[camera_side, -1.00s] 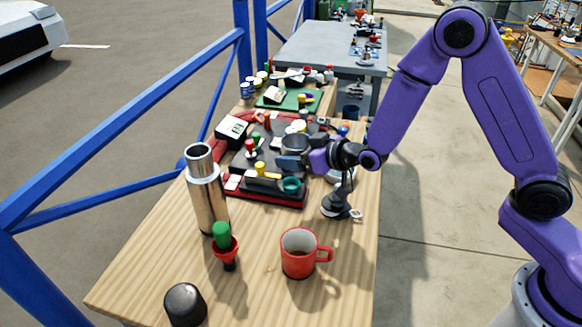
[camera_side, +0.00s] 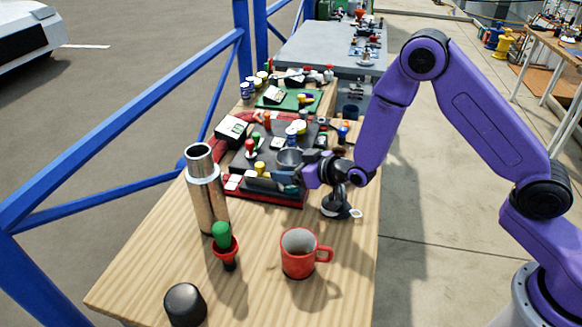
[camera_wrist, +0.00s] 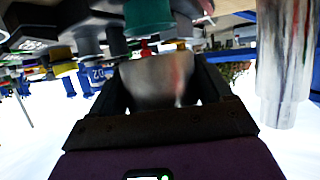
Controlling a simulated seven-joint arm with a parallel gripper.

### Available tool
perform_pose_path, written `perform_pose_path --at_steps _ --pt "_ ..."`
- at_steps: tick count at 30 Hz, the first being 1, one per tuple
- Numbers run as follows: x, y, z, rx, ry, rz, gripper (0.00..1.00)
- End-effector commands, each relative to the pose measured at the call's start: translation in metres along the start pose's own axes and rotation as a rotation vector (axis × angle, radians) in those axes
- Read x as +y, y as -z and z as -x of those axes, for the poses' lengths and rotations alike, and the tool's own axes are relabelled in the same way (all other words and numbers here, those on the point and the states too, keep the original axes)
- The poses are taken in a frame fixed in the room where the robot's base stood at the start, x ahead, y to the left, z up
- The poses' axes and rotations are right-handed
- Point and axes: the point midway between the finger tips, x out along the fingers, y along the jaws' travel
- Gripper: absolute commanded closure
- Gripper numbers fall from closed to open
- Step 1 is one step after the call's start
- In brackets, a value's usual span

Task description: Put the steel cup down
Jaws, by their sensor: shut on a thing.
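The steel cup (camera_side: 289,158) is a small grey metal cup above the dark tray with red edging (camera_side: 262,197). My gripper (camera_side: 287,174) is shut on it, reaching in from the right. In the wrist view the cup (camera_wrist: 158,82) sits between the two dark fingers (camera_wrist: 160,88), blurred. The cup's underside is hidden in the side view, so I cannot tell whether it touches anything below.
A tall steel flask (camera_side: 206,190) stands left; it also shows in the wrist view (camera_wrist: 286,60). A red mug (camera_side: 299,255), a green-topped red item (camera_side: 224,242) and a black cap (camera_side: 185,304) stand in front. The tray is crowded; bare wood lies nearer the camera.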

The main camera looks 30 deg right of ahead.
Motion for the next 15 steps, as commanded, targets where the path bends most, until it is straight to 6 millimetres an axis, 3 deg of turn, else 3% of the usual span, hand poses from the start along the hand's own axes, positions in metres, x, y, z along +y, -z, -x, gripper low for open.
perform_pose_path --at_steps 10,11,12,15 --pt "-0.0003 -0.0074 -0.0038 0.003 0.000 0.000 0.66" --pt "-0.0002 -0.0080 -0.0035 0.000 0.000 0.000 0.11" --pt "-0.0002 -0.0078 -0.0034 0.000 0.000 0.000 0.00" --pt "-0.0002 -0.0078 -0.0033 0.000 0.000 0.000 0.00"
